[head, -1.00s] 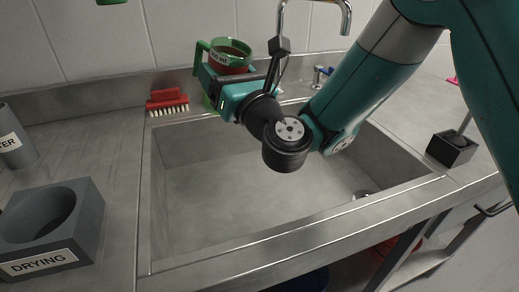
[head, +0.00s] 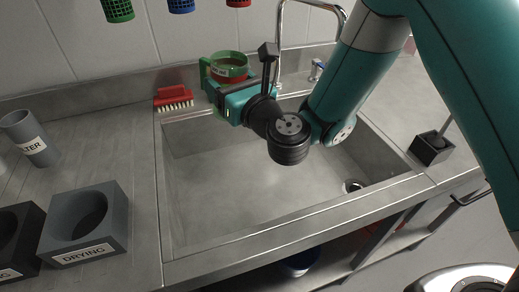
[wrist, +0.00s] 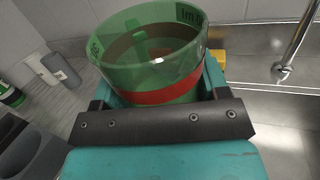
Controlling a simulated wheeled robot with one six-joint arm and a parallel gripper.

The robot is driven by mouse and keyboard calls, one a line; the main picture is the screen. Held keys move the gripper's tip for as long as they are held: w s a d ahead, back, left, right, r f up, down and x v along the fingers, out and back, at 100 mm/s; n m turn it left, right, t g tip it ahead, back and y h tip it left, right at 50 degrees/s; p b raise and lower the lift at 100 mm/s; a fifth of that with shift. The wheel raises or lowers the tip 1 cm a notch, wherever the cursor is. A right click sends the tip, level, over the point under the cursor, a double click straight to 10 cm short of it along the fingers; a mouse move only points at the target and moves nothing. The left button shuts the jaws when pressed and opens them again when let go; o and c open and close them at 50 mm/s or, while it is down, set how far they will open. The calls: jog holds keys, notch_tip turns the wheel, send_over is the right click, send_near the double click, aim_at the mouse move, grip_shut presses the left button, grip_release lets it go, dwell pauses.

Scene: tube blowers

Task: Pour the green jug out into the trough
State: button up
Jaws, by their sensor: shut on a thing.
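A red brush (head: 173,98) lies by the trough's back left corner, close to the jug. A tap (head: 279,50) stands behind the trough. A grey DRYING holder (head: 85,222) and a grey cup (head: 30,138) stand left. A black block (head: 431,148) stands right. Coloured baskets (head: 118,8) hang above.

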jog(key=shift+r+n+g+h+p, duration=0.3)
jog(key=shift+r+g+h+p, duration=0.3)
jog(key=shift+p, duration=4.1)
jog(key=shift+f+p, duration=0.15)
jog(key=shift+p, duration=0.75)
jog(key=shift+f, duration=0.1)
jog(key=shift+s, duration=0.1)
